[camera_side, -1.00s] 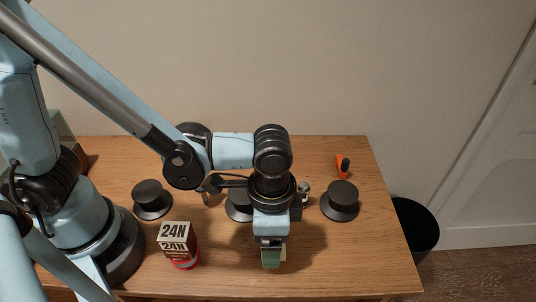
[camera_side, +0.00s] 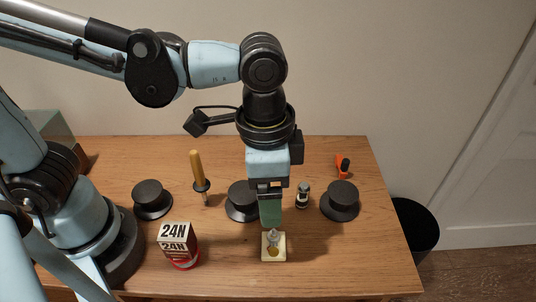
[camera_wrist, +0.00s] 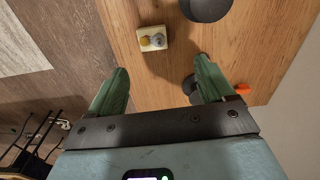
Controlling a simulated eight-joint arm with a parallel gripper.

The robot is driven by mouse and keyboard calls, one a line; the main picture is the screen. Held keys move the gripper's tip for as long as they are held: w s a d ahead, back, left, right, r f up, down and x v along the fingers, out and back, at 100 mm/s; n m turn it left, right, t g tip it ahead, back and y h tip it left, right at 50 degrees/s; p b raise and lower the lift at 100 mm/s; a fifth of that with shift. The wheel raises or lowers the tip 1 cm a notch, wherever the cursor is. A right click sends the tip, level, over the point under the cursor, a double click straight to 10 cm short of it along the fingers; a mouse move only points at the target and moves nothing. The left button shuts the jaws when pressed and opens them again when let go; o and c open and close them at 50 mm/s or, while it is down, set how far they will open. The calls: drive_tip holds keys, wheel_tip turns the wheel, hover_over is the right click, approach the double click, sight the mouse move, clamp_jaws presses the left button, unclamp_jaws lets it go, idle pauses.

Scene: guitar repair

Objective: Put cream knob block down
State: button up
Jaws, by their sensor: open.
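The cream knob block (camera_side: 273,246) stands on the wooden table near its front edge, with a grey metal knob and a yellowish round piece on it. It also shows in the wrist view (camera_wrist: 153,38), resting on the table beyond the fingertips. My gripper (camera_side: 270,222) is above and just behind the block in the side view, pointing down. In the wrist view my gripper (camera_wrist: 162,78) has its two green fingers wide apart with nothing between them.
Black round stands (camera_side: 152,199) (camera_side: 340,201) sit left and right, with another behind my gripper. A 24N box (camera_side: 176,240) is left of the block. A wooden-handled tool (camera_side: 197,170), small bottle (camera_side: 303,195) and orange item (camera_side: 343,166) lie farther back. Table right of the block is clear.

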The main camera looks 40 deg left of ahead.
drive_tip(key=w+a+n+t, duration=0.2)
drive_tip(key=a+n+t, duration=0.1)
drive_tip(key=a, duration=0.7)
drive_tip(key=w+a+r+n+t, duration=0.1)
drive_tip(key=a+n, duration=0.4)
drive_tip(key=a, duration=0.5)
drive_tip(key=w+t, duration=0.1)
drive_tip(key=t, duration=0.1)
drive_tip(key=shift+w+t, duration=0.35)
drive_tip(key=shift+t, duration=0.05)
